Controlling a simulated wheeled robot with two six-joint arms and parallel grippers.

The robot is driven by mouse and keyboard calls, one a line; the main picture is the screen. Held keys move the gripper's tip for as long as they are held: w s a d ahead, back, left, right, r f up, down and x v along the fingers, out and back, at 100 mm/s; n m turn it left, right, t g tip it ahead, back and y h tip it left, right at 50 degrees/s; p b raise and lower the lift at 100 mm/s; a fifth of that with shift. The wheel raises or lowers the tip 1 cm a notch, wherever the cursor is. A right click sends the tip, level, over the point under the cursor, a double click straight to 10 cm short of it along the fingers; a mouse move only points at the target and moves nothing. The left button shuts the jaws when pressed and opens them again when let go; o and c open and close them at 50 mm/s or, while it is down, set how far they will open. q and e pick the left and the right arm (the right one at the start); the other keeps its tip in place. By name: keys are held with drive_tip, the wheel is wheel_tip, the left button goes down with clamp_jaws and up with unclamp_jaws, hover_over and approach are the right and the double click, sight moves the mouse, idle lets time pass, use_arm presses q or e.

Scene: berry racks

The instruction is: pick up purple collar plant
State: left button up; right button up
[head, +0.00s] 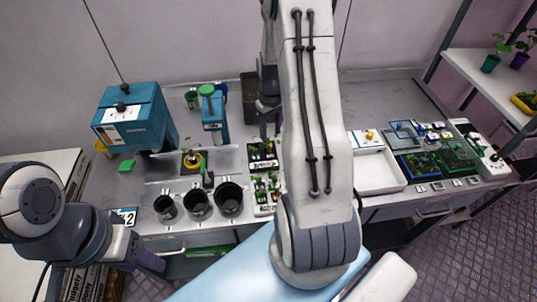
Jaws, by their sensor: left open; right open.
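A plant in a purple pot (519,61) stands on the white shelf at the upper right, beside a plant in a teal pot (490,63). At this size I cannot make out a separate collar on it. My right gripper (267,122) is over the back of the bench, partly hidden behind my large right arm, far left of the purple pot. My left gripper (152,262) is low at the left, in front of the bench and far from the plant. No plant shows in either gripper.
A plant with a yellow collar (194,163) stands on the bench behind several black pots (198,203). A teal machine (132,118) is at the left. A white tray (377,174) and seedling trays (455,155) fill the right bench. Floor (480,235) is clear at the lower right.

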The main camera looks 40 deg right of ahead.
sight(269, 148)
wheel_tip(269, 148, down, 3)
drive_tip(key=shift+p, duration=0.3)
drive_tip(key=shift+a+f+p, duration=0.1)
drive_tip(key=shift+f+p, duration=0.4)
drive_tip(key=f+p, duration=0.1)
drive_tip(key=f, duration=0.2)
drive_tip(key=shift+w+f, duration=0.1)
drive_tip(key=shift+w, duration=0.1)
drive_tip(key=shift+f+p, duration=0.3)
drive_tip(key=shift+f, duration=0.2)
clamp_jaws()
